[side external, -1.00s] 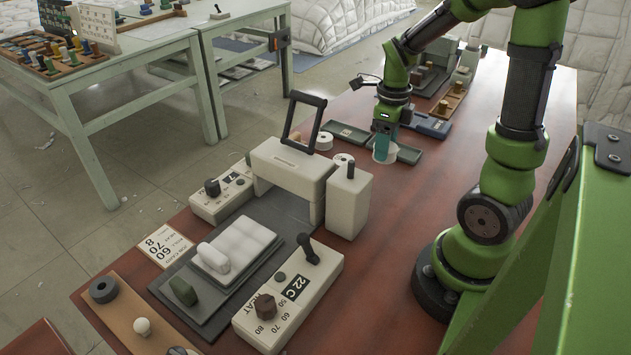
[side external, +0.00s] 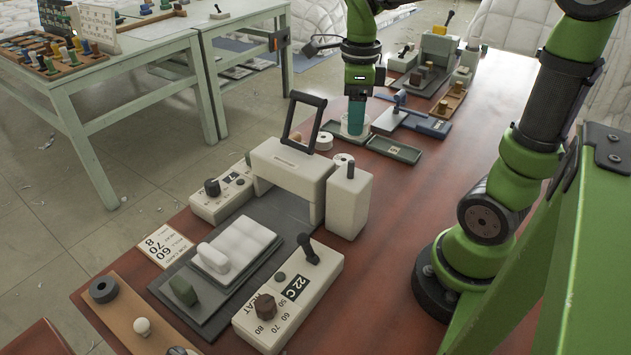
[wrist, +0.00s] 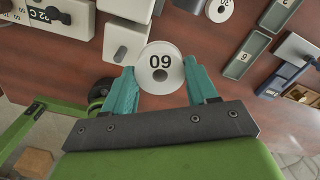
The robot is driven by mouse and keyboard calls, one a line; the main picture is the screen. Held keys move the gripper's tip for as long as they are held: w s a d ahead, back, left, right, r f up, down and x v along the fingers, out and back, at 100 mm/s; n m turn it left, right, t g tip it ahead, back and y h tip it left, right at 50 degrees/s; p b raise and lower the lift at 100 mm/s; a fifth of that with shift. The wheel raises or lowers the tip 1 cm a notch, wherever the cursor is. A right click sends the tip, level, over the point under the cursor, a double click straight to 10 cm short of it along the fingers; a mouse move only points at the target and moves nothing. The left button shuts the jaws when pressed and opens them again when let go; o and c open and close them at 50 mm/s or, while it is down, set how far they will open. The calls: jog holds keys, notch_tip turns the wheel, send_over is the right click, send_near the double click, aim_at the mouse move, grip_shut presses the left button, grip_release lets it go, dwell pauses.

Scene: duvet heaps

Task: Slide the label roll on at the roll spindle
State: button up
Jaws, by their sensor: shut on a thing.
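A white label roll (wrist: 158,82) with a printed number, 60 upside down or 09, sits between the teal fingers of my gripper (wrist: 161,74) in the wrist view. My gripper is shut on it. Two other white rolls (side external: 325,141) (side external: 343,159) stand beside the white press; one also shows at the top of the wrist view (wrist: 219,9). I cannot make out the roll spindle for certain.
The white press (side external: 290,168) with its black handle and the white box (side external: 347,203) stand to the left and front. A green tray (side external: 393,149) and a blue-based device (side external: 428,125) lie right of my gripper. Bare red-brown table (side external: 400,200) extends in front.

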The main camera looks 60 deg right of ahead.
jog(key=s+a+r+n, duration=0.2)
jog(key=a+r, duration=0.2)
jog(key=a, duration=0.1)
jog(key=shift+s+a+r, duration=0.25)
jog(key=shift+s+a, duration=0.1)
jog(key=shift+s, duration=0.05)
jog(key=shift+f, duration=0.1)
send_over(352, 161)
jog(key=shift+f, duration=2.85)
jog(key=shift+f, duration=2.45)
jog(key=o, duration=1.1)
jog(key=shift+o, duration=0.2)
